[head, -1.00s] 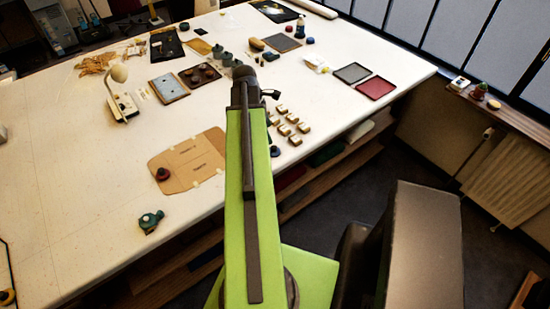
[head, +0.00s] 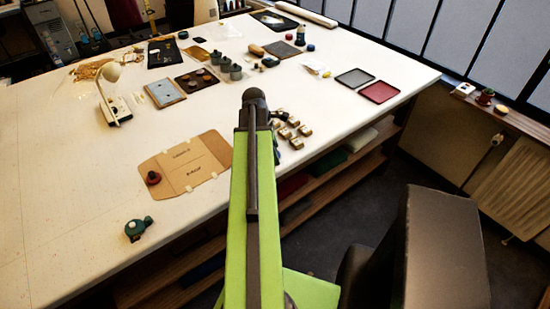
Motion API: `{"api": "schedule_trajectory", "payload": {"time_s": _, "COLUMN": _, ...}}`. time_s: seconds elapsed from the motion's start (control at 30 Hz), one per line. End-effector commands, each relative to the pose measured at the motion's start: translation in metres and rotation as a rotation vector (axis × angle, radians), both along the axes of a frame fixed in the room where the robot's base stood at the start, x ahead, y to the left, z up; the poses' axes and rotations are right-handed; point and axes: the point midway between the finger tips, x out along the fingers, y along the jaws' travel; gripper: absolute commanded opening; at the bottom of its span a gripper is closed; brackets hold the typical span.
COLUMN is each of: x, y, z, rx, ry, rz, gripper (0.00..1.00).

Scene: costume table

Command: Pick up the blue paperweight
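A small blue round piece (head: 311,47), which looks like the blue paperweight, lies on the white table near its far right edge, beside a dark bottle-like item with a pale middle (head: 300,33). It is small and its details are unclear. My green arm rises from the bottom middle and ends in a dark joint over the table, well short of the blue piece. My gripper does not show; the arm hides whatever is below its end.
Small tan blocks (head: 305,130) lie right of my arm. A red tray (head: 379,92) and grey tray (head: 353,77) lie at the right edge. A white lamp (head: 113,105), a tan folder (head: 203,160) and a green item (head: 138,228) are left. Bare table lies around the folder.

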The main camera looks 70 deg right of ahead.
Motion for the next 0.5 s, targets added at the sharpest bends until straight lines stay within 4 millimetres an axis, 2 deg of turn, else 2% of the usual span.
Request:
{"api": "schedule_trajectory", "payload": {"time_s": 0.07, "x": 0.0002, "y": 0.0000, "z": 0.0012, "rx": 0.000, "ry": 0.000, "rz": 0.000, "gripper": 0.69}}
{"api": "schedule_trajectory", "payload": {"time_s": 0.5, "x": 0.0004, "y": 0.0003, "z": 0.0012, "rx": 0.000, "ry": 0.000, "rz": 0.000, "gripper": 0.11}}
